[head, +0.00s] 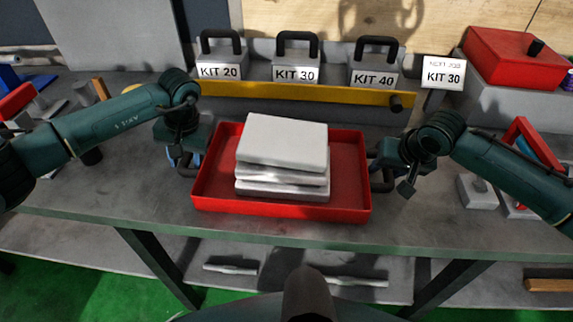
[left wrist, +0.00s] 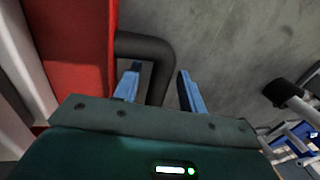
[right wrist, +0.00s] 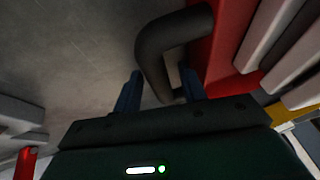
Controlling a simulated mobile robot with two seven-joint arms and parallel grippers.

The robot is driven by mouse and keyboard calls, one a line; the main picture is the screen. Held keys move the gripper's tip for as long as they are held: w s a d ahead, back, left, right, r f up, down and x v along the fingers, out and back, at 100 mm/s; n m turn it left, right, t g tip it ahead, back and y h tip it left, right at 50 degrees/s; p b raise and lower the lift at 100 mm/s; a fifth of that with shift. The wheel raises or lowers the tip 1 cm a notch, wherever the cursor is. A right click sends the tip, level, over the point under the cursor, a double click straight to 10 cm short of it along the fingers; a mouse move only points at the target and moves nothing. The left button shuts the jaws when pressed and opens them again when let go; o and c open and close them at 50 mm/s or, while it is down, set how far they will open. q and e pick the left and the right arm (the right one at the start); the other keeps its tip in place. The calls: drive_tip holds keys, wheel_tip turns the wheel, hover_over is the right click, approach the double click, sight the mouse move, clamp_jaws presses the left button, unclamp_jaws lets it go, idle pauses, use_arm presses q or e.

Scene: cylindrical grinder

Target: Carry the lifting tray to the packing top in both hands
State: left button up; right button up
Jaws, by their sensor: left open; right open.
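The red lifting tray (head: 350,178) sits on the grey workbench with a stack of several light grey plates (head: 283,142) in it. It has a dark tube handle at each short end. My left gripper (head: 188,160) is at the left handle; in the left wrist view its blue fingers (left wrist: 160,88) are apart with the handle (left wrist: 152,48) between them. My right gripper (head: 385,170) is at the right handle; in the right wrist view its fingers (right wrist: 160,90) are apart around the handle (right wrist: 158,52). I cannot tell whether the fingers touch the handles.
Kit blocks labelled KIT 20 (head: 219,70), KIT 30 (head: 296,72) and KIT 40 (head: 374,75) stand behind a yellow rail (head: 300,95). A KIT 30 sign (head: 443,74) and a red box (head: 515,60) are at the back right. Small parts lie at both sides. Bare bench lies before the tray.

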drive_tip(key=shift+r, duration=0.15)
use_arm(q)
wheel_tip(320, 180, up, 12)
drive_tip(key=d, duration=0.2)
drive_tip(key=shift+d+f, duration=0.15)
use_arm(e)
drive_tip(key=v, duration=1.1)
drive_tip(key=shift+s+r, duration=0.2)
drive_tip(key=shift+r, duration=0.15)
